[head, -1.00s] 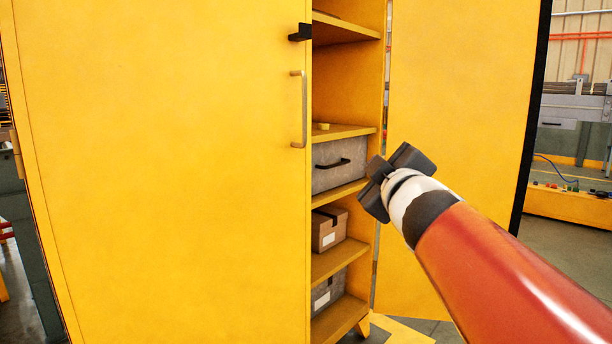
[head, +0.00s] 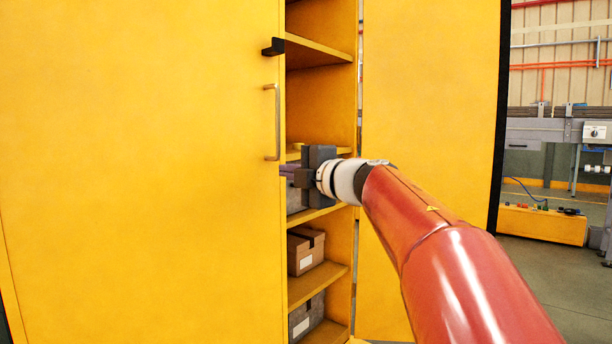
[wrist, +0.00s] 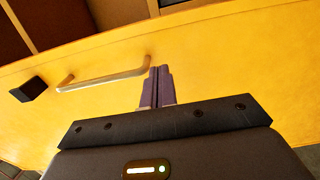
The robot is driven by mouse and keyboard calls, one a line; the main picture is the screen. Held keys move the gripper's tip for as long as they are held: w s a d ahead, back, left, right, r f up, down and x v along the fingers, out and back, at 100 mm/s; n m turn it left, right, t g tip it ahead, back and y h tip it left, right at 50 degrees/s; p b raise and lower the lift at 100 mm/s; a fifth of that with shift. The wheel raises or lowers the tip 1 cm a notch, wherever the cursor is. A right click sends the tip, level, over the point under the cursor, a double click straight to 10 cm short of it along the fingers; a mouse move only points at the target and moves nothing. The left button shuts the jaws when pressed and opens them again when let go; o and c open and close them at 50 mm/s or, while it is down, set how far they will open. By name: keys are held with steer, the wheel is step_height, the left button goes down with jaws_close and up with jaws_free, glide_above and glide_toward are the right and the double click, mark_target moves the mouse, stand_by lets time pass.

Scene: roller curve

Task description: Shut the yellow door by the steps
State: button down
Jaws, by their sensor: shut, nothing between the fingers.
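A tall yellow cabinet stands before me with two yellow doors. The left door (head: 140,180) fills the left of the head view, with a metal bar handle (head: 273,122) and a black latch (head: 273,47) near its free edge. The right door (head: 430,110) stands swung open at the right. No steps are seen. My gripper (head: 284,171) is shut and empty, by the left door's free edge below the handle, in front of the shelves. In the wrist view my closed fingers (wrist: 157,75) point at the door face beside its handle (wrist: 105,80); I cannot tell whether they touch it.
Between the doors, shelves (head: 318,285) hold a brown box (head: 303,252) and grey bins, one (head: 307,317) low down. At the far right are a grey machine (head: 560,130) and a low yellow platform (head: 540,222). Grey floor (head: 570,285) at the right is open.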

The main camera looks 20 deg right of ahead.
mark_target(266, 166)
steer(key=shift+x, duration=2.4)
steer(key=shift+w+a+r+p, duration=0.1)
steer(key=shift+w+r+p, duration=0.1)
steer(key=shift+p, duration=0.2)
steer(key=w+a+p, duration=0.1)
steer(key=w+p, duration=0.1)
steer(key=w+a+n+g+y+p, duration=0.1)
steer(key=w+p, duration=0.1)
steer(key=w+a+y+p, duration=0.1)
steer(key=w+p, duration=0.1)
steer(key=shift+w+r+n, duration=0.1)
steer(key=shift+w+n, duration=0.05)
steer(key=shift+n, duration=0.25)
steer(key=shift+a+r+g+y+p, duration=0.15)
steer(key=shift+g+y+p, duration=0.15)
steer(key=shift+y+p, duration=0.15)
